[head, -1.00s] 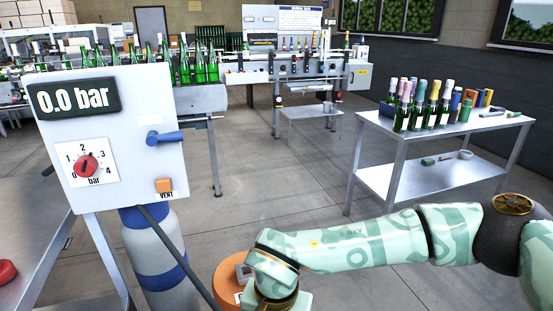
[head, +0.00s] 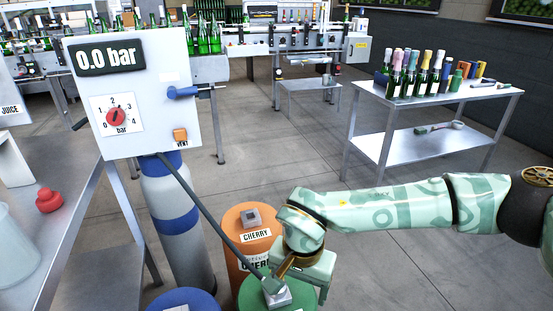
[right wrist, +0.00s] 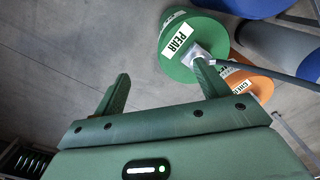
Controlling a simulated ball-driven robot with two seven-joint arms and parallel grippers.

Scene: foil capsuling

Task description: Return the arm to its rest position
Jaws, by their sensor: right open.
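My right arm reaches in from the right in the head view, with the right gripper (head: 303,284) low beside a green keg (head: 252,299). A grey coupling (head: 279,293) sits on that keg, and a dark hose (head: 203,203) runs to it from the control panel (head: 143,95). The right wrist view shows the gripper (right wrist: 163,88) open, fingers wide apart with nothing between them. The keg's PEAR label (right wrist: 180,41) shows there. One fingertip overlaps the coupling (right wrist: 200,56) in the picture; whether they touch I cannot tell. My left gripper is not in view.
An orange CHERRY keg (head: 240,268) stands just behind, and a blue keg (head: 183,300) at the bottom edge. A steel table (head: 85,195) with a red knob-shaped object (head: 49,200) is at left. A bottle cart (head: 398,150) stands at right. Open floor lies between.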

